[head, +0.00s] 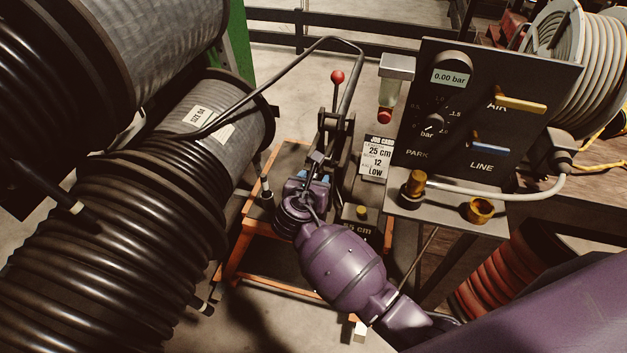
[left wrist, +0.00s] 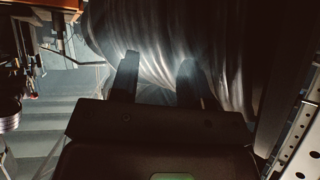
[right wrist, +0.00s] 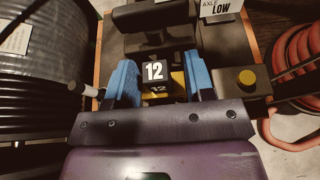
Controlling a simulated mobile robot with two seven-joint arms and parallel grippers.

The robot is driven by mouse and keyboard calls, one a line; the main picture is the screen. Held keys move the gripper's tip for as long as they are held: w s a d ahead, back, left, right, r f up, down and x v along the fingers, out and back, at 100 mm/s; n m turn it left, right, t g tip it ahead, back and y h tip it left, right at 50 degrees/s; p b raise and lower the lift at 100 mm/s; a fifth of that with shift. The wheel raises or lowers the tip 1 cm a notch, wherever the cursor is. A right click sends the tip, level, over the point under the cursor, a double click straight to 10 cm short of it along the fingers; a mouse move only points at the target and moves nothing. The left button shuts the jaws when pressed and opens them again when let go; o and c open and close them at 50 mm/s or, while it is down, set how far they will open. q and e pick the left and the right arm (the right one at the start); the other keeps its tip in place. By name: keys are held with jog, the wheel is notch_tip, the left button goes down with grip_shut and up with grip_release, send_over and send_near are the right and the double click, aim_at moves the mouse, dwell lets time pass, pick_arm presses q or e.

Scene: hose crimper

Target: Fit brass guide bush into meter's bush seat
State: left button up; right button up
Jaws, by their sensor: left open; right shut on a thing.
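Two brass pieces are on the shelf of the dark gauge panel (head: 478,110) in the head view: an upright brass piece on a dark base (head: 414,184) and a short hollow brass ring (head: 480,210). I cannot tell which is the guide bush or where the seat is.
Large black hose reels (head: 110,240) crowd the left. A red-knobbed lever (head: 337,77) rises behind my right gripper. A job card (head: 376,157) and a box with a yellow button (head: 361,218) stand right of it. A red hose coil (head: 505,275) lies below the bench.

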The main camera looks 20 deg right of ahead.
jog(key=o, duration=0.8)
jog(key=shift+o, duration=0.9)
jog(key=shift+r, duration=0.15)
jog(key=p+v, duration=0.2)
jog(key=v, duration=0.8)
jog(key=shift+s+a+r, duration=0.1)
jog(key=shift+s+a, duration=0.15)
jog(key=shift+s, duration=0.05)
jog(key=shift+s+a+r, duration=0.2)
jog(key=shift+s+a, duration=0.1)
jog(key=shift+s, duration=0.15)
